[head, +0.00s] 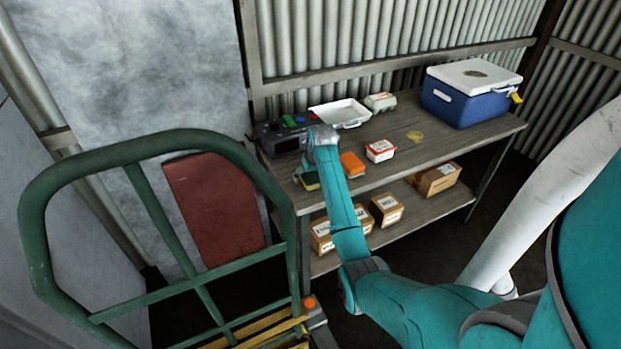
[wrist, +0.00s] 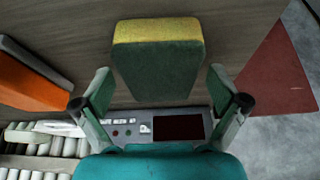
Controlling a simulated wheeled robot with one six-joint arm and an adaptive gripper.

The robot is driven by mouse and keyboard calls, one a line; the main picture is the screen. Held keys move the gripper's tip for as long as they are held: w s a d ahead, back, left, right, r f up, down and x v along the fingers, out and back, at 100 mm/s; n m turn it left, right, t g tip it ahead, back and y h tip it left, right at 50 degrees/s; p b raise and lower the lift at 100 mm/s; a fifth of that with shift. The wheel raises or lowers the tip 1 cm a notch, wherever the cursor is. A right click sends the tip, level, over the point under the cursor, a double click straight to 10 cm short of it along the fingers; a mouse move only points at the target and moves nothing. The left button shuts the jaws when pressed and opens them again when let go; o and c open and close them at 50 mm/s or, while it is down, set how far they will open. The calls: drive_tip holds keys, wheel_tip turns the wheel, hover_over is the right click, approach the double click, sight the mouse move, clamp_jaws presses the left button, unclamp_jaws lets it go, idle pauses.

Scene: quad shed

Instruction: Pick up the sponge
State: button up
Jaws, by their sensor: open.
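The sponge (wrist: 158,62), a block with a yellow layer and a green layer, sits on the wooden workbench (head: 440,146) near its front left edge. In the head view a small part of the sponge (head: 311,184) shows beside my arm's end. In the wrist view my gripper (wrist: 160,78) is open, with one finger on each side of the sponge's near end. Gaps show between the fingers and the sponge, and nothing is held. In the head view my wrist mostly hides the fingers.
An orange block (head: 352,164) and a red-and-white tub (head: 380,150) stand right of the sponge. A dark device with buttons (head: 284,138) is behind it. A white tray (head: 341,113), egg carton (head: 380,101) and blue cooler (head: 466,98) stand farther back. A green cart frame (head: 150,146) is left.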

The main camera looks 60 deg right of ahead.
sight(311, 174)
drive_tip(key=shift+f, duration=0.2)
idle(0.3)
drive_tip(key=c, duration=0.8)
drive_tip(key=shift+c, duration=0.3)
wheel_tip(311, 174, up, 10)
drive_tip(key=shift+r, duration=0.25)
drive_tip(key=shift+o, duration=0.2)
drive_tip(key=c, duration=0.3)
drive_tip(key=shift+s, duration=0.1)
